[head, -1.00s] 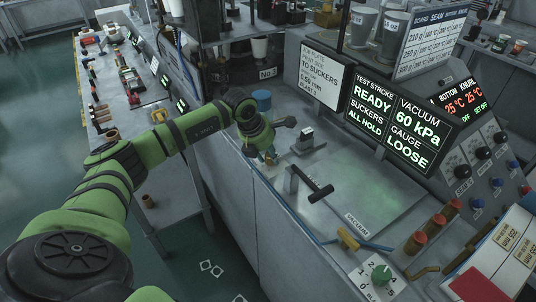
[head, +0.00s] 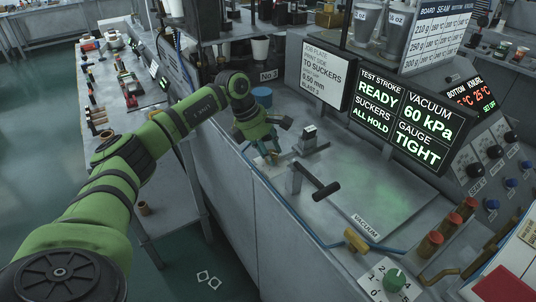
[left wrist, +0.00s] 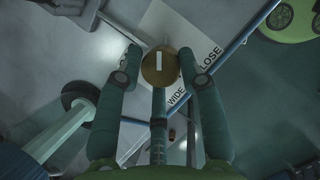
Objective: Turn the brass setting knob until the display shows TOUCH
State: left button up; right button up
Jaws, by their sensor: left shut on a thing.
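My left gripper (head: 268,152) reaches down at the near edge of the grey bench beside a small clamp block. In the left wrist view its fingers (left wrist: 160,60) are closed around the round brass setting knob (left wrist: 160,67), which has a white pointer line on top. In the head view the gripper mostly hides the knob. A plate with the words WIDE and CLOSE (left wrist: 208,60) lies under the knob. The display (head: 417,142) reads VACUUM 60 kPa, GAUGE TIGHT. The screen beside it (head: 376,98) reads TEST STROKE READY, SUCKERS ALL HOLD. My right gripper is out of view.
A black-handled lever (head: 325,191) stands on the bench just right of the gripper. A green dial (head: 394,280) with numbers and several red-topped brass parts (head: 430,243) lie toward the front right. A blue cylinder (head: 262,96) stands behind the gripper.

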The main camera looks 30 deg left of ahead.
pick_arm(q)
jog(key=shift+d+m, duration=0.3)
jog(key=o, duration=1.1)
jog(key=shift+c, duration=0.2)
jog(key=shift+d, duration=0.1)
jog(key=shift+s+a+r, duration=0.1)
jog(key=shift+a+r, duration=0.25)
jog(key=shift+r, duration=0.1)
jog(key=v, duration=1.1)
jog(key=shift+d, duration=0.15)
